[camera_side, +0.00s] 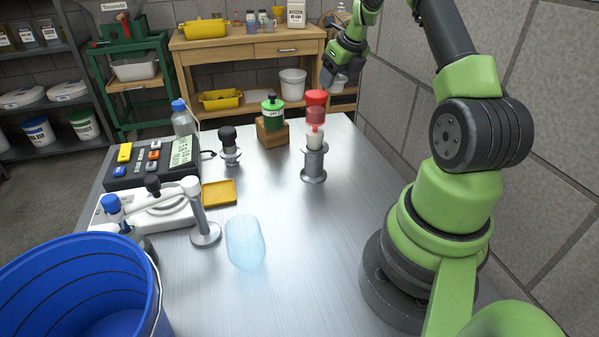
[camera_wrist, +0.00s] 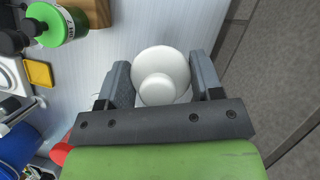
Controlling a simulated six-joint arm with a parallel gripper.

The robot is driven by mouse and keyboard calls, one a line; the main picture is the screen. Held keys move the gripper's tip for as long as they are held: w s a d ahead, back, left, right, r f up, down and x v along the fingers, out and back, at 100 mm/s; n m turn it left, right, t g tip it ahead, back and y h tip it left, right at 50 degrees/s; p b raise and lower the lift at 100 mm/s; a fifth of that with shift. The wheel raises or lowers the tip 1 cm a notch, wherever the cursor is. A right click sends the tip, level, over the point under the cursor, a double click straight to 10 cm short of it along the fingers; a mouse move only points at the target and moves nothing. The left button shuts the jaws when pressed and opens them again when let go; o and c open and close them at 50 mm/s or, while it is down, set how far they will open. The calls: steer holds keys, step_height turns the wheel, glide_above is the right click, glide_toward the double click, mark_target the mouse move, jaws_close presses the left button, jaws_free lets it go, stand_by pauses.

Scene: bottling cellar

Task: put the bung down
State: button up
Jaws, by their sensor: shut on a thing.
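The white bung (camera_wrist: 160,92) sits between the two dark fingers of my gripper (camera_wrist: 158,88) in the wrist view, a round pale shape with a smaller round face towards the camera. My gripper is shut on it. In the side view my gripper (camera_side: 341,78) is above the far right end of the steel table (camera_side: 285,205), at the right of the red-capped piece (camera_side: 316,98). I cannot make out the bung there. The red-capped piece stands upright with a white lower part on a grey metal stand (camera_side: 314,165). The wrist view shows red (camera_wrist: 60,153) at lower left.
A green jar (camera_side: 273,112) stands on a wooden block at the far end. A dark-knobbed tamper-like tool (camera_side: 230,148), a yellow tray (camera_side: 219,192), a clear bluish cup (camera_side: 245,243) and a blue bucket (camera_side: 150,300) stand further left. The table's right middle is clear.

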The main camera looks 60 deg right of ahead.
step_height(320, 180, up, 14)
steer(key=s+a+n+g+y, duration=0.3)
steer(key=a+n+g+y, duration=0.25)
steer(key=a+n, duration=2.25)
steer(key=a+f+m, duration=0.1)
steer(key=f, duration=0.8)
steer(key=a+f+m, duration=0.1)
steer(key=f, duration=0.8)
steer(key=a+f+m+y, duration=0.1)
steer(key=f, duration=0.9)
steer(key=shift+w, duration=0.1)
steer(key=shift+f, duration=0.15)
steer(key=o, duration=0.9)
